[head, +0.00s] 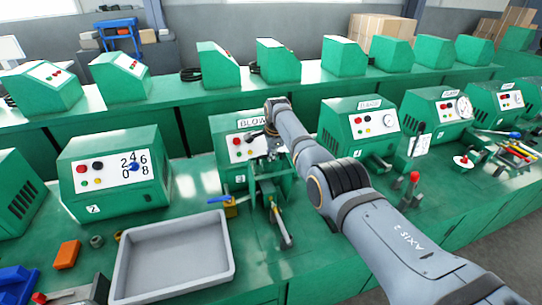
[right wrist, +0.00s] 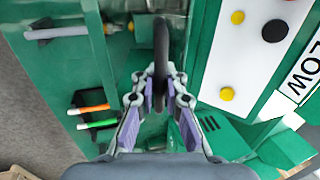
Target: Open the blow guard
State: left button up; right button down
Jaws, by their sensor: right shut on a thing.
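The green BLOW machine (head: 226,156) stands in the front row in the head view, with buttons on its white panel. Its panel (right wrist: 236,60) shows at the right of the right wrist view. My right gripper (right wrist: 161,96) is in front of this machine, its two fingers shut on a dark, thin, rounded handle (right wrist: 161,52), seen nearly edge-on. In the head view my right wrist and arm hide much of the gripper and the handle. I cannot tell how far the guard is open. My left gripper is not in view.
A grey tray (head: 127,258) lies at front left of the BLOW machine. A yellow valve with a blue lever (head: 219,199) and a long bar with a grey end (head: 286,241) are close by. Machine 2 (head: 76,148) stands to the left; a dial machine (head: 340,135) stands to the right.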

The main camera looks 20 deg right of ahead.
jog(key=c, duration=1.7)
grip_release()
jog(key=shift+r, duration=0.2)
jog(key=v, duration=1.2)
